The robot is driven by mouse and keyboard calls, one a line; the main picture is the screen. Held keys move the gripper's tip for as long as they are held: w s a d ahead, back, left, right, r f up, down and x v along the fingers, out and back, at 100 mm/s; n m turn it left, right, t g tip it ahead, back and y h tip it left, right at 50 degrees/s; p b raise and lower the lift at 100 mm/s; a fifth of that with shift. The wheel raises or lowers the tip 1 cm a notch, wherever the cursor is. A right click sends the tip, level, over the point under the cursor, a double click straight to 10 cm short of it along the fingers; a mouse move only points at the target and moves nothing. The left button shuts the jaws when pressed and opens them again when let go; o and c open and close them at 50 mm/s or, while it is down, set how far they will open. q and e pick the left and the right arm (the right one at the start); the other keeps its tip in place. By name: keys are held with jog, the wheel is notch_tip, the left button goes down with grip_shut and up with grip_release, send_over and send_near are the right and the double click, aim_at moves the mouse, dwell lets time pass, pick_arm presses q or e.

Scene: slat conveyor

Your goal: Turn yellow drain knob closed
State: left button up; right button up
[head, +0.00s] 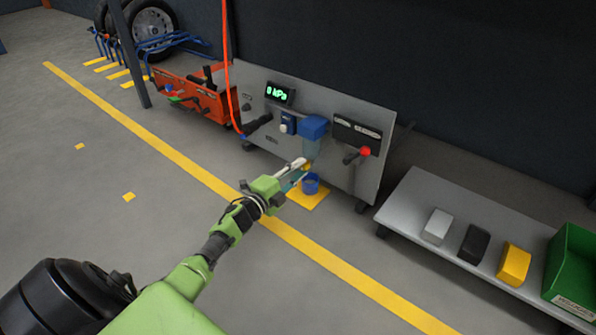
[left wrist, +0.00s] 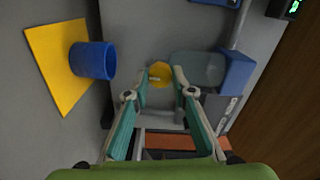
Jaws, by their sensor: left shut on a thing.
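The yellow drain knob (left wrist: 160,72) sits at the bottom of a clear bowl (left wrist: 196,68) with a blue cap. My left gripper (left wrist: 161,78) has one fingertip on each side of the knob and is shut on it. In the head view the left gripper (head: 302,168) reaches the panel just under the bowl (head: 311,147), and only a small bit of the knob (head: 307,167) shows there. The knob's turn angle cannot be read. My right gripper is in neither view.
A blue cup (head: 311,184) stands on a yellow floor mat (head: 305,200) below the knob. The grey panel (head: 370,184) carries a display reading 0 kPa (head: 280,93) and a red-knobbed lever (head: 364,151). A low grey table (head: 408,199) with blocks stands at right.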

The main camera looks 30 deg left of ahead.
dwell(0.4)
pick_arm(q)
jog(key=o, duration=1.1)
jog(key=shift+s, duration=0.1)
jog(key=s, duration=1.1)
jog(key=shift+s+a, duration=0.4)
jog(key=shift+a, duration=0.05)
